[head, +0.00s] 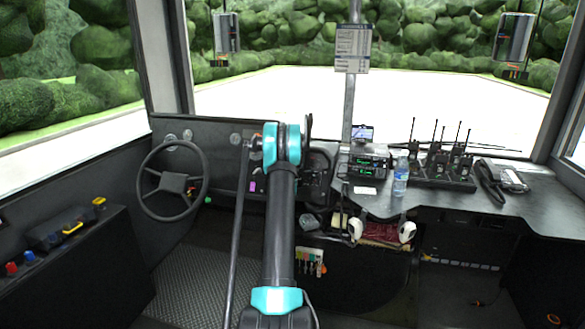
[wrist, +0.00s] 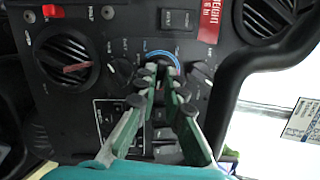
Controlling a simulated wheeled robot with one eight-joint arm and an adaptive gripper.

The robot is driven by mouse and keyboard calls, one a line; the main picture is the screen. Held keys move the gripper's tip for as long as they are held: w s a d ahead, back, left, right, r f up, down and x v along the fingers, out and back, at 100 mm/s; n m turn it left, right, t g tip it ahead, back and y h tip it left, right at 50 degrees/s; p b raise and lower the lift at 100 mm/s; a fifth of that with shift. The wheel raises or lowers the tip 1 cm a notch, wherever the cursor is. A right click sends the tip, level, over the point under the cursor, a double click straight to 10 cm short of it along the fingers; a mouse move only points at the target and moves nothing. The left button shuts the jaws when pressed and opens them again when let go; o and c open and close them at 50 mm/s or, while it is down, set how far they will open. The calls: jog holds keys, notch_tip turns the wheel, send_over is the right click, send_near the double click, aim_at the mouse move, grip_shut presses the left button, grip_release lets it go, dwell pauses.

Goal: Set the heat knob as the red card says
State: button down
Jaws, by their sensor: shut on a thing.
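In the wrist view a dark knob (wrist: 161,62) on the black dash has a blue arc around its upper edge. I take it for the heat knob. My gripper (wrist: 166,80) is shut on this knob, its green-sided fingers on either side. The fingertips cover much of the knob, so I cannot read its pointer. A red label (wrist: 210,20) with white letters, seemingly reading "HEIGHT", is stuck above and to the right. I cannot make out another red card. In the head view my arm hides the knob and gripper.
Dark knobs stand left (wrist: 122,72) and right (wrist: 203,72) of the gripped one. A round vent (wrist: 65,55) lies further left. The head view shows the steering wheel (head: 175,182) at left, a water bottle (head: 401,177) and several radios (head: 455,163) on the right-hand counter.

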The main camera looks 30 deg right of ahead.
jog(key=shift+f+m, duration=0.1)
jog(key=shift+m, duration=0.5)
jog(key=c, duration=1.6)
grip_release()
jog(key=v, duration=1.2)
jog(key=shift+s+f, duration=0.1)
